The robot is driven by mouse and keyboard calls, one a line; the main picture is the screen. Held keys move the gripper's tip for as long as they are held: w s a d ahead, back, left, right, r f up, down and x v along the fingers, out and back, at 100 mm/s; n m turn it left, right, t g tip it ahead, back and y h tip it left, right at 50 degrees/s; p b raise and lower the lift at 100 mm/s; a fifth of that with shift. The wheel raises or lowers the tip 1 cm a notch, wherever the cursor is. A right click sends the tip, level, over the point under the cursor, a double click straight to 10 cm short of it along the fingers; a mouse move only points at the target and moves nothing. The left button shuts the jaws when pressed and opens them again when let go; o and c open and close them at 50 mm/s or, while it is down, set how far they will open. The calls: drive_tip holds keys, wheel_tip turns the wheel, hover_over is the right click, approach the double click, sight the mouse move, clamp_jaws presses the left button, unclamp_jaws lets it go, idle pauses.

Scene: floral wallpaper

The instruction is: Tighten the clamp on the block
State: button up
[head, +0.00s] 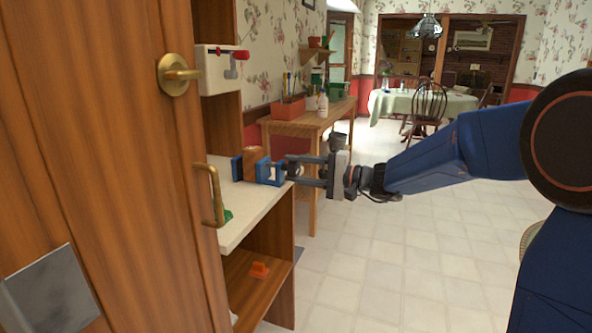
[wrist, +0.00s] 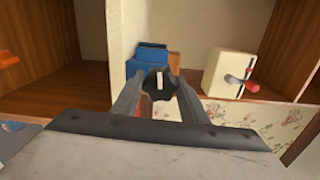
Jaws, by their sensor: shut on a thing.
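The blue clamp (head: 268,173) stands on the pale counter, with the brown wooden block (head: 252,156) beside its blue frame. The clamp also shows in the wrist view (wrist: 148,58), with a small part of the block (wrist: 174,66) behind it. A dark round knob (wrist: 159,84) with a white mark faces me at the clamp's near end. My gripper (head: 296,172) reaches in level from the right, its two fingers on either side of the knob and shut on it. It also shows in the wrist view (wrist: 158,90). The clamp's jaw contact with the block is partly hidden.
A wooden door (head: 110,150) with brass handles fills the left side. A white box with a red lever (head: 222,70) is mounted above the counter (head: 250,200). A wooden table (head: 310,122) stands behind; open floor lies right.

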drive_tip(key=m, duration=0.5)
drive_tip(key=shift+f+m, duration=0.1)
drive_tip(key=shift+m, duration=0.2)
drive_tip(key=m, duration=0.5)
drive_tip(key=shift+m, duration=0.3)
drive_tip(key=o, duration=1)
drive_tip(key=shift+o, duration=0.2)
drive_tip(key=shift+d, duration=0.1)
drive_tip(key=v, duration=1.7)
drive_tip(key=shift+d, duration=0.15)
drive_tip(key=shift+s, duration=0.1)
